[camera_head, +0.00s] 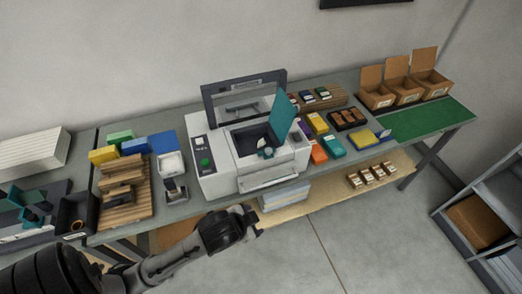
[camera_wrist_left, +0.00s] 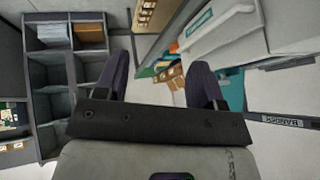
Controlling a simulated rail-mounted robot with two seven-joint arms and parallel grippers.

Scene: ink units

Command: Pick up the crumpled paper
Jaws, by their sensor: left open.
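My left gripper (camera_head: 252,220) is in front of the bench, below and apart from the printer. In the left wrist view its two dark fingers (camera_wrist_left: 162,62) are spread with nothing between them. I cannot make out the paper in that view. My right gripper is not in view.
Coloured boxes (camera_head: 331,146) stand right of the printer, with a green mat (camera_head: 428,119) and open cardboard boxes (camera_head: 402,89) beyond. A grey shelf unit (camera_head: 476,228) stands at the right. The floor in front is clear.

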